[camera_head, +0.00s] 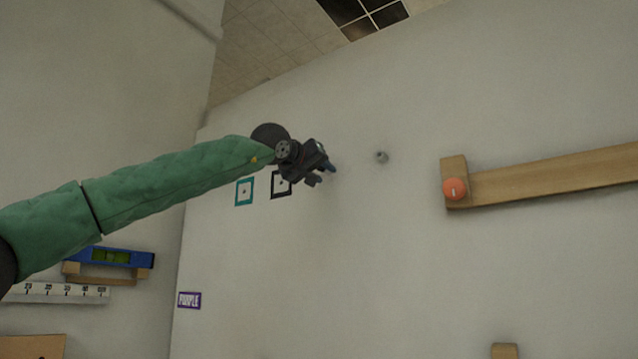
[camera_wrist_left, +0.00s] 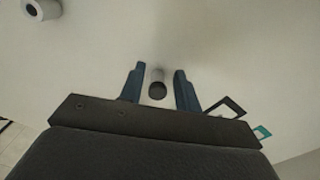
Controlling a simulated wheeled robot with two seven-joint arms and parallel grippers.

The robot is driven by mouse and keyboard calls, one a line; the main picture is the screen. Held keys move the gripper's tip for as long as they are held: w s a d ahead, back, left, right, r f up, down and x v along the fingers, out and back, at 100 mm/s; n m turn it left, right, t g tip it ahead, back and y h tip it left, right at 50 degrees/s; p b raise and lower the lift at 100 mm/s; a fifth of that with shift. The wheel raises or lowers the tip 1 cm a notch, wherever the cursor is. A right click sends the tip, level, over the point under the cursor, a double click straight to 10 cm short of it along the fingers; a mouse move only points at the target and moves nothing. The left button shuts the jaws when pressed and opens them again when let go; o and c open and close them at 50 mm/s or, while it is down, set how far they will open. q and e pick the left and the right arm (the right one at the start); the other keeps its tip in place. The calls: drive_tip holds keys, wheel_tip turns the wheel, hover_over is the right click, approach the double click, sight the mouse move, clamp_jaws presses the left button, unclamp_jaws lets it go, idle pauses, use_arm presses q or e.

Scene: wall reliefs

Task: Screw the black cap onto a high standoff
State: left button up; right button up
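My left gripper (camera_head: 325,173) is raised at the high wall; in the left wrist view its two blue fingers (camera_wrist_left: 159,88) stand apart. Between them is a short grey standoff (camera_wrist_left: 157,73) with a round black end (camera_wrist_left: 157,91) facing the camera, probably the black cap. Wall shows on both sides of it, so neither finger seems to touch it. The gripper hides this standoff in the head view. Another grey standoff (camera_head: 381,157) sticks out of the wall right of the gripper; it also shows top left in the wrist view (camera_wrist_left: 45,9), with a dark end. My right gripper is not in view.
A black square frame (camera_head: 272,192) and a teal one (camera_head: 244,192) are on the wall below the gripper. A wooden rail (camera_head: 550,178) with an orange knob (camera_head: 455,189) is at right. A blue level (camera_head: 118,257) is lower left. The wall below the gripper is mostly bare.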

use_arm(q)
drive_tip(key=shift+s+r+n+b, duration=0.1)
drive_tip(key=shift+s+n+b, duration=0.3)
drive_tip(key=shift+n+b, duration=0.7)
drive_tip(key=shift+d+r+n+b, duration=0.1)
drive_tip(key=shift+n+b, duration=0.25)
drive_tip(key=shift+n, duration=0.25)
drive_tip(key=shift+s+d+r+n+b, duration=0.1)
drive_tip(key=shift+r+n+b, duration=0.25)
drive_tip(key=shift+n, duration=0.55)
drive_tip(key=shift+d, duration=0.15)
clamp_jaws()
drive_tip(key=m+p, duration=0.5)
drive_tip(key=shift+w+a+f, duration=0.3)
drive_tip(key=shift+w+a, duration=0.05)
drive_tip(key=shift+a, duration=0.05)
drive_tip(key=shift+d+f, duration=0.1)
drive_tip(key=shift+f, duration=0.05)
